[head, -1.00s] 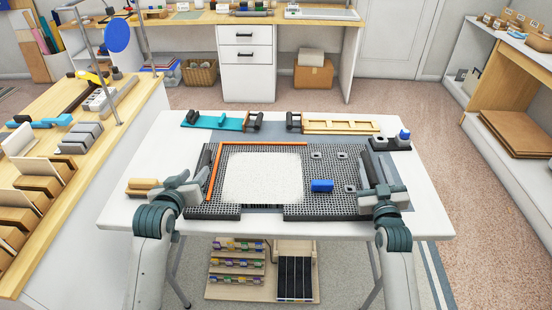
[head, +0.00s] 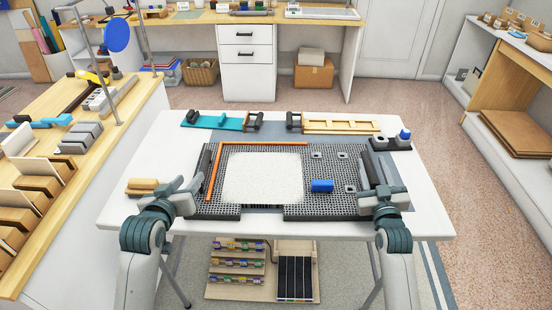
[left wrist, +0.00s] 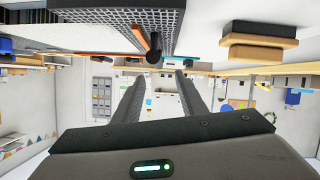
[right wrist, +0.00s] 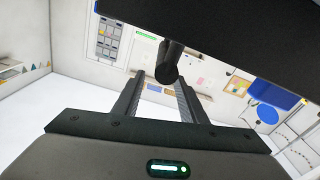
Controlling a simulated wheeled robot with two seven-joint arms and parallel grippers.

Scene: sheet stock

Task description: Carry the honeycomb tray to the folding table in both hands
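The honeycomb tray (head: 330,205), a dark perforated panel, lies on the white folding table (head: 130,205). A dark bar handle runs along each side. My left gripper (head: 203,186) is at the tray's left side; its fingers stand apart in the left wrist view, with the handle end (left wrist: 154,54) just above their tips. My right gripper (head: 367,188) is at the right handle (head: 368,165). Its fingers stand apart in the right wrist view, the handle end (right wrist: 167,66) between or just beyond them.
Behind the tray lie a teal piece (head: 215,120), a yellow frame (head: 340,123) and a small holder with a blue knob (head: 404,134). Tan blocks (head: 142,187) lie at the table's left. A wooden workbench (head: 75,150) stands close on the left; open floor is on the right.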

